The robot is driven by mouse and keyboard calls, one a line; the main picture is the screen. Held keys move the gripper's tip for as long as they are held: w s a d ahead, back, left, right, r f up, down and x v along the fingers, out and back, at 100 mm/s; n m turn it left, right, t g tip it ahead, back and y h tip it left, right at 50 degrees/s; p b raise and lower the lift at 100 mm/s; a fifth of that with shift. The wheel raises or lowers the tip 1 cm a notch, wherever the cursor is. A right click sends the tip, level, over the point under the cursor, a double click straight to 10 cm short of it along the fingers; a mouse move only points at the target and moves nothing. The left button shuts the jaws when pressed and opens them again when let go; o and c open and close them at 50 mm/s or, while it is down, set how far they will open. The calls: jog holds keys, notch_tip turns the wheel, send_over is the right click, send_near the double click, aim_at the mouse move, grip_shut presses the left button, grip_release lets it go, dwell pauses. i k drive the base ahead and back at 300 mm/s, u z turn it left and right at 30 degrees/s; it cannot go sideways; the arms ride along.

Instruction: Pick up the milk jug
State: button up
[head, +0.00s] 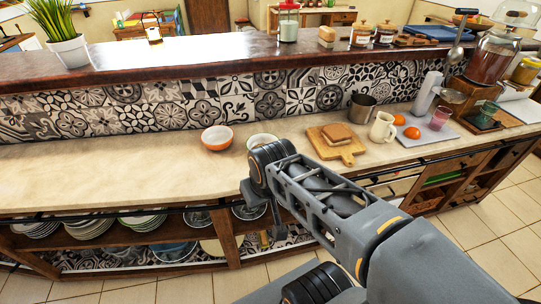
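A cream-white milk jug (383,127) stands upright on the lower counter, right of the cutting board and left of an orange fruit. My arm reaches in from the bottom right. Its wrist is in front of the counter, left of the cutting board. My gripper (266,239) appears as a small dark part hanging below the wrist, in front of the shelves. It is well left of the jug and apart from it. Its fingers are too dark and small to tell whether they are open or shut.
A wooden board (337,148) with bread lies left of the jug. A metal pot (362,107) stands behind it. Orange fruit (412,132) and a pink glass (439,118) are to its right. Two bowls, one orange (217,138), stand further left. The counter's left part is clear.

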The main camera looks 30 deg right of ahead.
aim_at(380, 130)
jog(key=z, duration=0.55)
jog(key=i, duration=0.45)
jog(key=z, duration=1)
jog(key=k, duration=1.05)
jog(key=z, duration=0.5)
jog(key=i, duration=1.35)
jog(key=u, duration=0.5)
